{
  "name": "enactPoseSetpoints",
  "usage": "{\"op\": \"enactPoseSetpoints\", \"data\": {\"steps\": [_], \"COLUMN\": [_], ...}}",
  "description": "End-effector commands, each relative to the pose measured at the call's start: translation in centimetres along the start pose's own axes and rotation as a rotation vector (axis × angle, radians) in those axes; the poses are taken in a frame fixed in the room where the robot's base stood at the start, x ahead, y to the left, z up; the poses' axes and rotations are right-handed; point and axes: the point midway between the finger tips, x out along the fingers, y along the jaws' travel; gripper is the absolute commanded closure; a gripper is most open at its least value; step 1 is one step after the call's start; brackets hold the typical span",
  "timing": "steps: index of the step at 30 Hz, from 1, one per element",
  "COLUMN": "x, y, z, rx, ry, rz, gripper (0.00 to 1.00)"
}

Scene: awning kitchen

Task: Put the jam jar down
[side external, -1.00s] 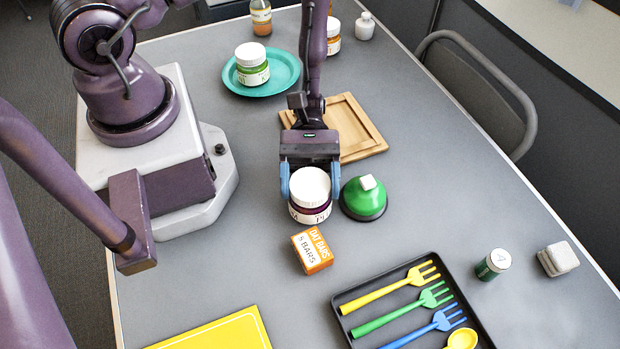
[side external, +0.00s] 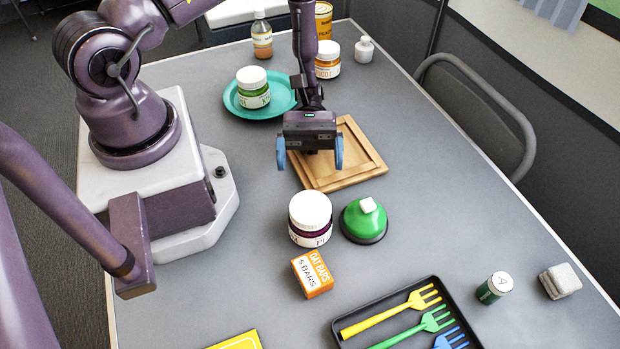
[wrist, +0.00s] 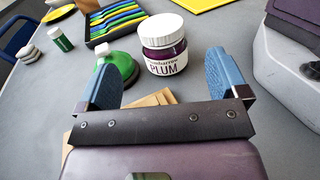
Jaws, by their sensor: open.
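The jam jar (side external: 310,220), with a white lid and dark purple contents, stands upright on the grey table. In the wrist view the jam jar (wrist: 163,48) shows a label reading PLUM. My gripper (side external: 310,160) is open and empty, over the near left part of the wooden board and apart from the jar. In the wrist view my gripper's (wrist: 163,85) two blue fingers are spread wide, and the jar stands beyond them with clear space between.
A green dome-shaped item (side external: 364,219) stands just right of the jar. An orange oat bars box (side external: 312,274) is in front of it. Behind are the wooden board (side external: 362,165) and a teal plate (side external: 285,105) with a green jar (side external: 253,88). A black cutlery tray (side external: 345,325) lies at the front right.

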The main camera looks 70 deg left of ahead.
Motion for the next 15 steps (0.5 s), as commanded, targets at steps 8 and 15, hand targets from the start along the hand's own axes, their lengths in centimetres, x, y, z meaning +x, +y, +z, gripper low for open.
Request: {"op": "enactPoseSetpoints", "data": {"steps": [8, 15], "x": [-2.0, -2.3], "y": [0.0, 0.3], "z": [0.0, 1.2], "rx": [-0.001, 0.03], "ry": [-0.001, 0.052], "rz": [-0.001, -0.035], "gripper": [0.08, 0.08]}}
